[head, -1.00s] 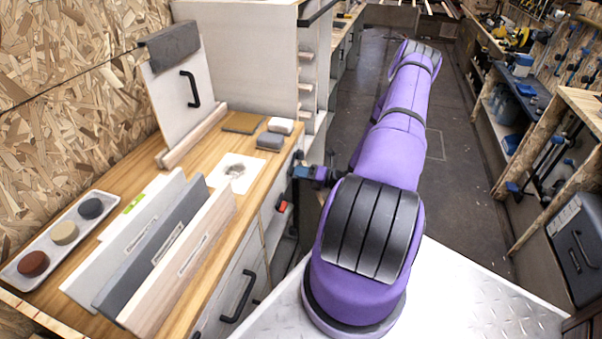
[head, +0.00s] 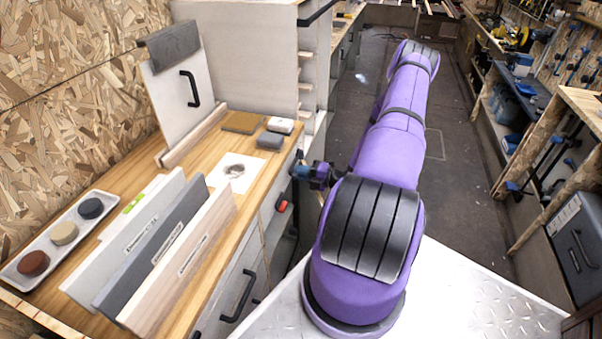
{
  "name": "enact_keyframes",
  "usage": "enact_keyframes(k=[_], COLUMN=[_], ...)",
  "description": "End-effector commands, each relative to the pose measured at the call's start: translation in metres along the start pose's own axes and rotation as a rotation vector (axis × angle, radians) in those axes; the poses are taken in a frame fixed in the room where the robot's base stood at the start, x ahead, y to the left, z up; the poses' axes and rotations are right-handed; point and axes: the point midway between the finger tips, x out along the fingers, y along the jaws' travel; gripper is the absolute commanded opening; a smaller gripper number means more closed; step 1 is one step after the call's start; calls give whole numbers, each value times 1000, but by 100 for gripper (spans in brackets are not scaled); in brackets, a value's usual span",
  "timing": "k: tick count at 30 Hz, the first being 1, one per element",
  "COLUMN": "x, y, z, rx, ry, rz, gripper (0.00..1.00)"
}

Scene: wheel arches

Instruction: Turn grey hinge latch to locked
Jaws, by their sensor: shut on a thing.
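My gripper (head: 308,172) is at the front face of the wooden workbench, just past its right edge. It is small in view and partly hidden by my purple arm. Its jaws are shut on the grey hinge latch, which is mostly hidden behind them. I cannot make out which way the latch is turned.
A red-orange part (head: 283,205) sits on the bench front just below my gripper. A black drawer handle (head: 240,298) is nearer. Upright boards (head: 160,245), a tray (head: 22,277) with coloured pucks and small blocks (head: 270,141) stand on the benchtop. The aisle floor (head: 460,190) is clear.

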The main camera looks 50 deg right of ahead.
Motion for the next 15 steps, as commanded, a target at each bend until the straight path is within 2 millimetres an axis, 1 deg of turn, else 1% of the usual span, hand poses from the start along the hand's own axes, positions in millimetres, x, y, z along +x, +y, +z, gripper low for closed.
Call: enact_keyframes(k=[12, 13, 14, 15], x=[-1, -1, -1, -1], y=[0, 0, 0, 0], z=[1, 1, 1, 1], rx=[7, 7, 7, 7], ry=[-3, -3, -3, -3], rz=[-2, -2, -2, -2], gripper=[0, 17, 24, 33])
